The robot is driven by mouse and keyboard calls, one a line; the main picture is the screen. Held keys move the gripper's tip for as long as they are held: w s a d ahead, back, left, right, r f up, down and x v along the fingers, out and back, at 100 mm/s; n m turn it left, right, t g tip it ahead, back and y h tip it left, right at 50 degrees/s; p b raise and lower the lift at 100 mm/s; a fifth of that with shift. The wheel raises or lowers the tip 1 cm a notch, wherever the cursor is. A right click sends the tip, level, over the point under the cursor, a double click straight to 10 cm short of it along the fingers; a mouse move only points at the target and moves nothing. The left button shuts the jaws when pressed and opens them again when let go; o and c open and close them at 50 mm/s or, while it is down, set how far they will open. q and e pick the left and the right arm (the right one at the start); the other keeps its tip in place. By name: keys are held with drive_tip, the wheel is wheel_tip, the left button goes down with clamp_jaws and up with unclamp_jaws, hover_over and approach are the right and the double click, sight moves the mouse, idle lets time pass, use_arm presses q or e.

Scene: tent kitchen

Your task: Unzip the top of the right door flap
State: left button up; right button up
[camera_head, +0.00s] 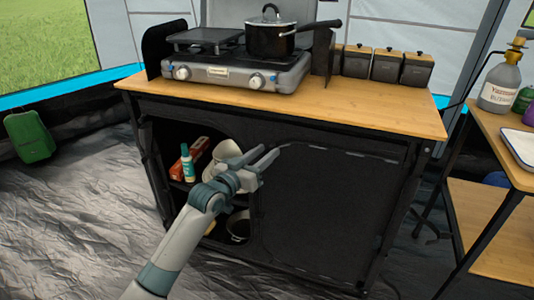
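The right door flap (318,215) is a dark panel covering the right half of the black cabinet under the wooden counter. A pale, broken line, apparently its zipper (350,153), runs along its top edge. A zipper pull cannot be made out. My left gripper (270,152) is in front of the cabinet, near the flap's upper left corner. Its two fingers are apart with nothing seen between them. Whether it touches the flap cannot be told. My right gripper is not in view.
The cabinet's left side is open, showing a teal-capped bottle (187,163), a red box (203,150) and bowls. A stove (237,75) with a black pot (270,40) and several canisters (387,65) stand on the counter (370,110). A side shelf (495,215) stands at right.

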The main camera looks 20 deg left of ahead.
use_arm(q)
drive_tip(key=shift+w+d, duration=0.25)
drive_tip(key=shift+w, duration=0.45)
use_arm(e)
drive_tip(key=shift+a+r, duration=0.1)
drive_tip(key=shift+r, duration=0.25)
use_arm(q)
clamp_jaws()
